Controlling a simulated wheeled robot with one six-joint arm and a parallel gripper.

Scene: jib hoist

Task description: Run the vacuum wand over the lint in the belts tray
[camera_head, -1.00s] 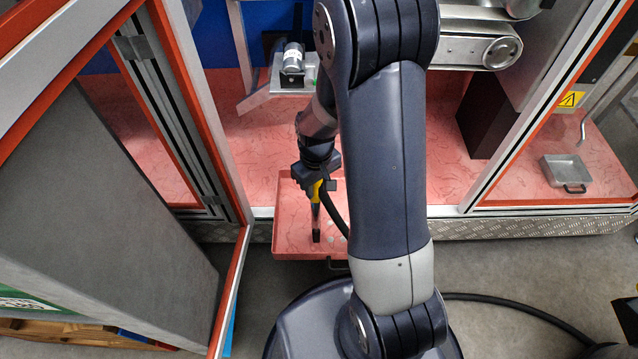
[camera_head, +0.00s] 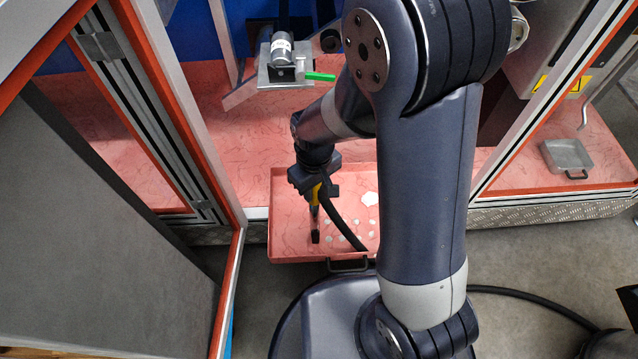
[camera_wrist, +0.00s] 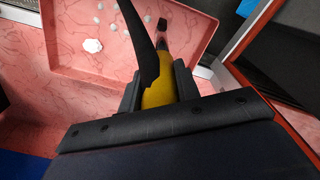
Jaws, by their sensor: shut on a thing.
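My gripper (camera_head: 315,183) is shut on the yellow vacuum wand (camera_head: 316,192), which points down with its dark nozzle (camera_head: 315,237) low over the left part of the belts tray. The wand also shows in the wrist view (camera_wrist: 158,92), between the fingers. A black hose runs from it. The pink tray (camera_head: 285,252) has a dark front handle. Several pale lint bits (camera_head: 341,225) lie in it right of the nozzle, with a larger white clump (camera_head: 370,198) farther back. Whether the nozzle touches the tray floor I cannot tell. My arm hides some of the tray's right side.
A framed door (camera_head: 228,290) stands open on the left. A cabinet with a pink floor (camera_head: 240,130) lies behind the tray, holding a small motor on a plate (camera_head: 285,70) with a green piece. A grey metal pan (camera_head: 566,157) sits at the right.

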